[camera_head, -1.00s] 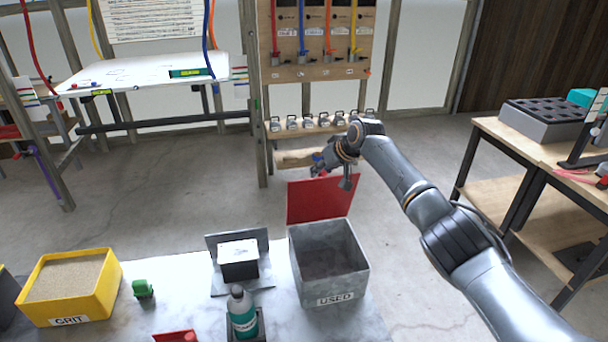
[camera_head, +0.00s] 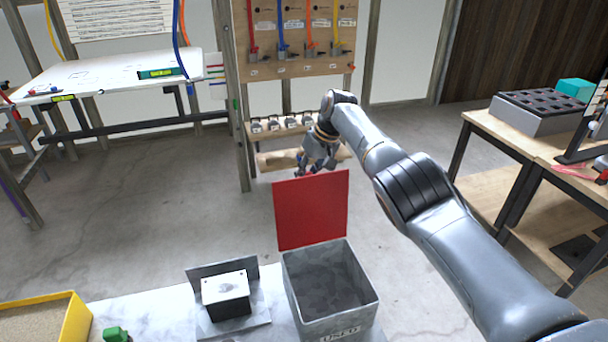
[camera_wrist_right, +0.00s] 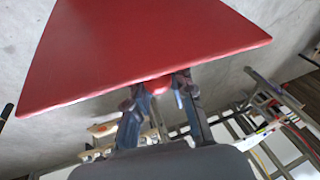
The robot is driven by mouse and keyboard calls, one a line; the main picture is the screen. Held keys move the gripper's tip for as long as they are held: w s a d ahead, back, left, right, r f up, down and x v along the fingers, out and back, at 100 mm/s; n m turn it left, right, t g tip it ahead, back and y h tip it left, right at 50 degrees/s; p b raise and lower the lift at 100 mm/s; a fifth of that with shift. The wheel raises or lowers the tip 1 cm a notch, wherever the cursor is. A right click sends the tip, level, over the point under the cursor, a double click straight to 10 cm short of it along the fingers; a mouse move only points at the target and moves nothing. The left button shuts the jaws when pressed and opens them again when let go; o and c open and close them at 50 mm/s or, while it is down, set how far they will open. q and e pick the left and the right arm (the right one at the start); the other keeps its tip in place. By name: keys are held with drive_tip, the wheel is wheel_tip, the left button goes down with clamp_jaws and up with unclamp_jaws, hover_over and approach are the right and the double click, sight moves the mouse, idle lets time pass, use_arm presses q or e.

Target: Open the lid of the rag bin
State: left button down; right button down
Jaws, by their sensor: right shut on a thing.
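The rag bin (camera_head: 325,312) is a grey metal box marked USED at the near edge of the bench. Its red lid (camera_head: 312,212) stands raised at the bin's far side, close to upright, and the dark inside shows. My right gripper (camera_head: 316,170) is at the lid's top edge. In the right wrist view the red lid (camera_wrist_right: 140,50) fills the upper part, and my right gripper (camera_wrist_right: 160,84) is shut on a small red tab at its edge. My left gripper is not in view.
A dark block with a white top (camera_head: 226,290) stands on a metal stand left of the bin. A yellow grit box (camera_head: 77,318) and a small green item (camera_head: 116,334) are further left. A wooden table (camera_head: 490,130) stands at right.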

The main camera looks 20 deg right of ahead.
drive_tip(key=shift+d+r, duration=0.15)
drive_tip(key=shift+r, duration=0.05)
drive_tip(key=c, duration=1.1)
unclamp_jaws()
drive_tip(key=shift+s+d, duration=0.1)
drive_tip(key=shift+d, duration=0.05)
drive_tip(key=shift+c, duration=0.2)
drive_tip(key=shift+r, duration=0.25)
drive_tip(key=v, duration=1.1)
drive_tip(key=shift+d+r, duration=0.2)
drive_tip(key=shift+s+f, duration=0.1)
